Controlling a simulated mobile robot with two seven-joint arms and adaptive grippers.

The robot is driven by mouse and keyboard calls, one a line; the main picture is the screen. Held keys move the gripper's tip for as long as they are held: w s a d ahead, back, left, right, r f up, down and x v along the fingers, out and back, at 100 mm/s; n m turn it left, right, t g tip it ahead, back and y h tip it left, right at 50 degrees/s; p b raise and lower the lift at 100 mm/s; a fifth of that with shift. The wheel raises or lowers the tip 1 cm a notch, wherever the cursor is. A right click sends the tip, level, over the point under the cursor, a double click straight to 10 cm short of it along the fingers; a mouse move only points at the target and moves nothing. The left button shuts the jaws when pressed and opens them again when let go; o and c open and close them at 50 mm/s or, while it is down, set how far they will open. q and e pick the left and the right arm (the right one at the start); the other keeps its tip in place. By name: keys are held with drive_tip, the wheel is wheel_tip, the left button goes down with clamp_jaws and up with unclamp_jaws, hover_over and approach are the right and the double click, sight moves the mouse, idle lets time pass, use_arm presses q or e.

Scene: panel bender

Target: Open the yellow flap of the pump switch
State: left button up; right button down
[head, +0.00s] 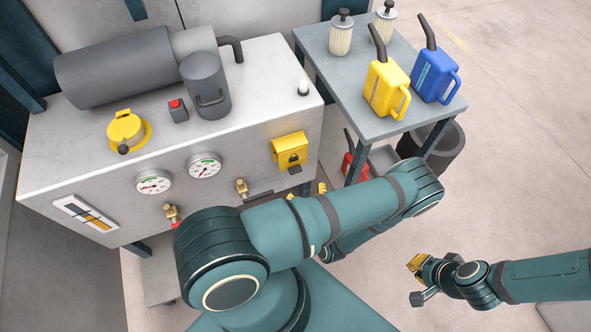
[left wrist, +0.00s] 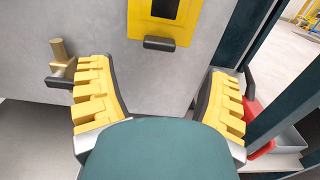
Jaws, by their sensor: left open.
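The yellow flap (head: 289,146) of the pump switch is on the right part of the cabinet's front. It hangs down shut and bears a dark padlock mark. In the left wrist view, its lower part (left wrist: 138,28) shows at the top, with a dark lip (left wrist: 158,43) at its bottom edge. My left gripper (head: 307,193) is open and empty below the flap, partly hidden behind my arm. Its two yellow-padded fingers (left wrist: 160,78) stand apart, below and to either side of the lip, not touching it. My right gripper (head: 414,280) is open and empty, away at the lower right.
The grey cabinet (head: 90,180) carries gauges, brass valves (head: 241,187) and a yellow cap (head: 125,130). A brass valve (left wrist: 60,62) is left of my left gripper. The side table (head: 335,80) holds yellow and blue cans and filters.

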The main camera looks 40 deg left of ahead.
sight(297, 173)
use_arm(q)
drive_tip(key=x, duration=0.8)
drive_tip(key=shift+w+a, duration=0.1)
drive_tip(key=c, duration=1.3)
